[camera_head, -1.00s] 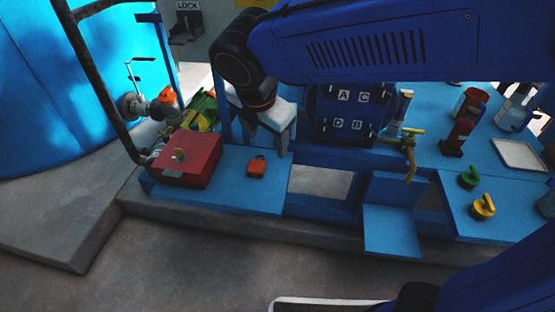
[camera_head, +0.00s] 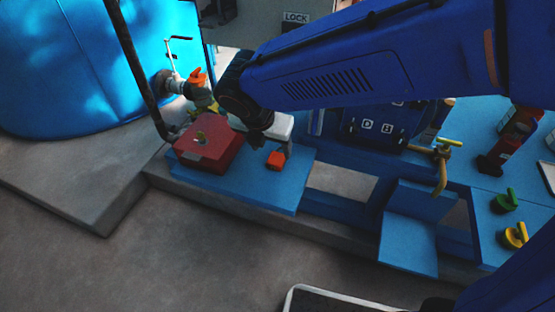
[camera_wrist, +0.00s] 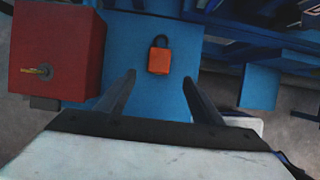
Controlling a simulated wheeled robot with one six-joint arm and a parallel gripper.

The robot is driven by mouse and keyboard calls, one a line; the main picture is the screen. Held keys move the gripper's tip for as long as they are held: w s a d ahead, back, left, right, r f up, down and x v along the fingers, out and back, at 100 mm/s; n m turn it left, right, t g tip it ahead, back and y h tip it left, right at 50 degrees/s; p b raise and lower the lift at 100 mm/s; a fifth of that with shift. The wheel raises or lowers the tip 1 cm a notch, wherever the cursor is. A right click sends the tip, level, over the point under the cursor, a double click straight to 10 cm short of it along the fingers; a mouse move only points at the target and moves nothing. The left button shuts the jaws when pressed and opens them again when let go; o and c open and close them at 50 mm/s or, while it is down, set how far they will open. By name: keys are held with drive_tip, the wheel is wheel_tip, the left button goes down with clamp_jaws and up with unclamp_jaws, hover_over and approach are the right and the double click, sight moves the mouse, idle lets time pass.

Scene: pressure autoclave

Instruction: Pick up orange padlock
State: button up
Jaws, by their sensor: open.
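The orange padlock (camera_head: 275,159) lies on the blue bench top (camera_head: 289,187), to the right of a red box. In the wrist view the padlock (camera_wrist: 159,61) lies flat with its dark shackle pointing up the picture. My gripper (camera_wrist: 160,85) is open and empty. Its two dark fingers stand apart, and the padlock shows beyond their tips, between their lines and apart from them. In the head view my gripper (camera_head: 277,143) is just above and beside the padlock, and the fingers are partly hidden by my arm.
A red box (camera_head: 208,152) with a brass-coloured handle stands close left of the padlock.

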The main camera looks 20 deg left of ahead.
drive_tip(key=shift+x, duration=4.65)
drive_tip(key=shift+s+a, duration=0.15)
drive_tip(key=c, duration=1.3)
wheel_tip(320, 180, up, 17)
wheel_tip(320, 180, up, 15)
hover_over(275, 162)
drive_tip(key=s, duration=0.7)
drive_tip(key=shift+s+d+r, duration=0.2)
drive_tip(key=shift+s+r, duration=0.2)
drive_tip(key=shift+r, duration=0.2)
